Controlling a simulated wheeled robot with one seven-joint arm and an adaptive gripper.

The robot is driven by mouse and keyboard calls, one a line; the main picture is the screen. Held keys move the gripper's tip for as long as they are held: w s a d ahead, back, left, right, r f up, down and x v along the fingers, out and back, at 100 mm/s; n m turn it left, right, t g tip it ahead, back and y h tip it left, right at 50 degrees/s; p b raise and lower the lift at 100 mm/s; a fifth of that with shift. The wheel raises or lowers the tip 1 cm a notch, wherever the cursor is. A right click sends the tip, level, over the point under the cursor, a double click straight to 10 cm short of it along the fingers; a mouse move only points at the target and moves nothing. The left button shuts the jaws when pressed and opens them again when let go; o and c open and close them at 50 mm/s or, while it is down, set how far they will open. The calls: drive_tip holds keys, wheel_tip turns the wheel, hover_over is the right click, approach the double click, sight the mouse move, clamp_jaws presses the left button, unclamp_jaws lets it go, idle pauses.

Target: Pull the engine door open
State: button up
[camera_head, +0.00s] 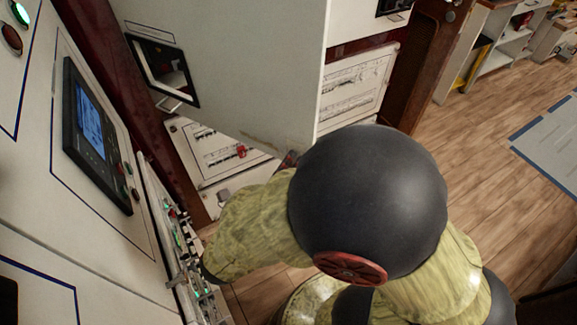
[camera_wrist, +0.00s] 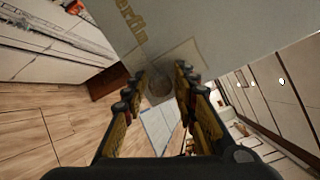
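A large pale grey door panel (camera_head: 235,70), which looks like the engine door, stands out from the wall in the head view, with breaker rows visible behind it. It has a dark-framed recess (camera_head: 162,70) with a metal handle. In the wrist view the pale panel (camera_wrist: 205,28), with yellowish lettering, lies just beyond my fingertips. My gripper (camera_wrist: 162,80) is open, its two fingers apart with a round greyish spot between the tips. I cannot tell whether the fingers touch the panel. In the head view my arm hides most of the gripper near the door's lower corner.
A control panel with a blue screen (camera_head: 90,123) and lit buttons is close on the left. Breaker rows (camera_head: 352,88) show behind the door. Open wooden floor (camera_head: 480,130) lies to the right, with a blue-edged grey mat (camera_head: 555,145) and shelves (camera_head: 505,45) beyond.

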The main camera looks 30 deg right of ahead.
sight(296, 130)
drive_tip(key=shift+o, duration=1)
wheel_tip(296, 130, up, 10)
drive_tip(key=shift+r, duration=0.1)
drive_tip(key=shift+c, duration=0.2)
